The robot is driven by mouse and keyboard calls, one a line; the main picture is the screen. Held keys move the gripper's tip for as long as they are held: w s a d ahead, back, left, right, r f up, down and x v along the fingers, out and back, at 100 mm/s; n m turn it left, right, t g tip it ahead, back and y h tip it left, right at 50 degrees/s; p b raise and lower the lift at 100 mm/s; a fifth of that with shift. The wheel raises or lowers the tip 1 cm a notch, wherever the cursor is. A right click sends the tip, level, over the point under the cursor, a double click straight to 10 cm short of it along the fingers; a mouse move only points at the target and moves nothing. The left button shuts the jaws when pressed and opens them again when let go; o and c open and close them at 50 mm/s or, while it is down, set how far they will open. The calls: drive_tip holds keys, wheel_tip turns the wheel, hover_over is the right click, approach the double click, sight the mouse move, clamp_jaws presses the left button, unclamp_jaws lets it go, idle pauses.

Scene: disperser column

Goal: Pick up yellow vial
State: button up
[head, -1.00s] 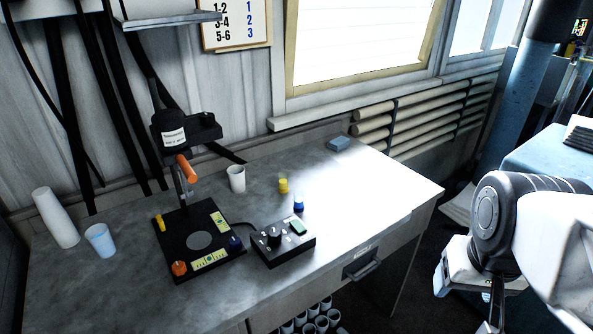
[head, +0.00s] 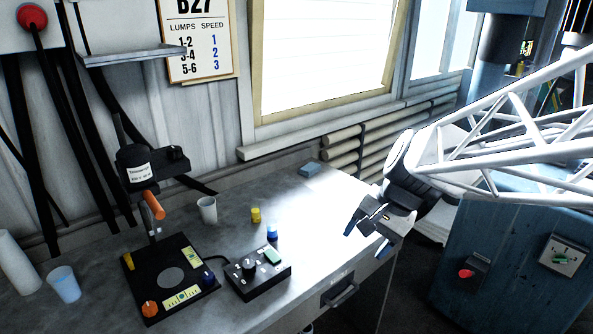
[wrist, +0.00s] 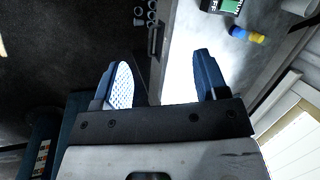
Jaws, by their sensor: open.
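The yellow vial (head: 256,215) stands on the grey table, just behind and left of a blue vial (head: 272,232). In the wrist view, the yellow vial (wrist: 257,38) shows near the upper right, close beside the blue vial (wrist: 238,32). My gripper (head: 367,237) is open and empty, over the table's right front edge, to the right of both vials and apart from them. In the wrist view, the fingers of my gripper (wrist: 160,75) are spread, with the table edge between them.
A black control box (head: 258,274) sits in front of the vials. A disperser stand (head: 168,280) is at the left. A white cup (head: 207,210) stands left of the yellow vial. A blue block (head: 309,169) lies at the back. The table's right part is clear.

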drive_tip(key=w+a+f+m+g+y, duration=0.1)
drive_tip(key=w+a+f+m+y, duration=0.15)
drive_tip(key=w+a, duration=0.5)
drive_tip(key=w+a+f+m+y, duration=0.2)
drive_tip(key=w+a+f+m, duration=0.2)
drive_tip(key=w, duration=0.7)
drive_tip(key=m+y, duration=0.5)
drive_tip(key=m, duration=0.2)
approach(258, 214)
drive_tip(key=shift+w+a+f+n+t+h, duration=0.15)
drive_tip(key=shift+a+f, duration=0.15)
drive_tip(key=shift+a, duration=0.2)
drive_tip(key=shift+a+f+n+t+h, duration=0.15)
drive_tip(key=shift+a+f, duration=0.15)
drive_tip(key=shift+a, duration=0.2)
drive_tip(key=shift+w+a+f, duration=0.25)
drive_tip(key=shift+a, duration=0.05)
drive_tip(key=shift+x, duration=1.3)
drive_tip(key=shift+x, duration=2.6)
drive_tip(key=shift+r, duration=0.2)
